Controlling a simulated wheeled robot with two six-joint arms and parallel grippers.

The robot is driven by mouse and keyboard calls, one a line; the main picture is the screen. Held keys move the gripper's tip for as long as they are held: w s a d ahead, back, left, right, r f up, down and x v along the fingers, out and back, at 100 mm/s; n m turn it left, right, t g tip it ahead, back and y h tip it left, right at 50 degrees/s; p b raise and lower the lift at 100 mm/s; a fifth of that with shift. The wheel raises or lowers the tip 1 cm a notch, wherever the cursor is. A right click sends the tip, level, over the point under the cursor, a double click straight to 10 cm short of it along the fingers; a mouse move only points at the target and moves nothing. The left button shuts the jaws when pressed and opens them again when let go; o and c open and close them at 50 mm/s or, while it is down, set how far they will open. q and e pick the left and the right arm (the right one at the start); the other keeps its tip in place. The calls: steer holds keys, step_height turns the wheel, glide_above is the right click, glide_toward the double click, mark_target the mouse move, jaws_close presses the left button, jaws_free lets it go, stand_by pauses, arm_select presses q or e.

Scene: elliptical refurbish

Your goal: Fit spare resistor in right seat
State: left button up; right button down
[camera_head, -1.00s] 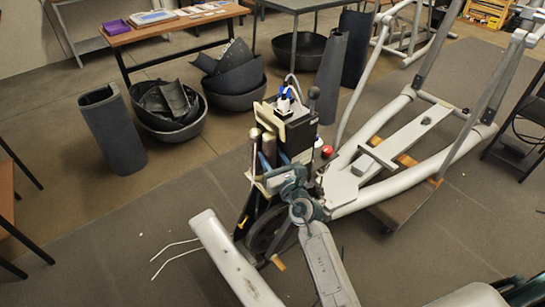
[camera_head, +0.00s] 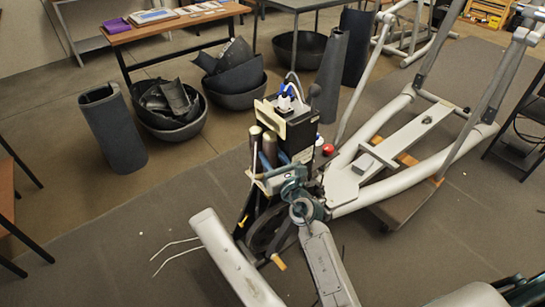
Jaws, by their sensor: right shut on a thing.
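My right gripper (camera_head: 264,182) is at the lower front of the upright black unit in the middle of the head view, with its teal wrist (camera_head: 304,208) behind it. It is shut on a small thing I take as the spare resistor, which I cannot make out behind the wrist. Two upright cylinders, one with a pale top (camera_head: 255,140) and one with a tan top (camera_head: 269,147), stand just above the gripper on the unit's left side. The black unit (camera_head: 297,138) carries a white plug with blue parts (camera_head: 289,97). The right seat cannot be told apart. My left gripper is out of view.
The grey elliptical frame (camera_head: 440,165) spreads to the right. A red knob (camera_head: 328,150) is right of the unit. Dark covers (camera_head: 112,132) stand behind. Floor at left is free.

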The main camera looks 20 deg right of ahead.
steer(key=shift+f+b, duration=1.15)
steer(key=shift+f, duration=0.15)
stand_by(1.8)
steer(key=c, duration=1.1)
jaws_free()
steer(key=shift+o, duration=1.2)
steer(key=shift+a, duration=0.15)
steer(key=shift+s, duration=0.1)
steer(key=shift+s, duration=0.15)
steer(key=s+d+f+b, duration=0.1)
steer(key=s, duration=0.9)
steer(key=shift+s+d+f, duration=0.15)
steer(key=shift+d, duration=0.15)
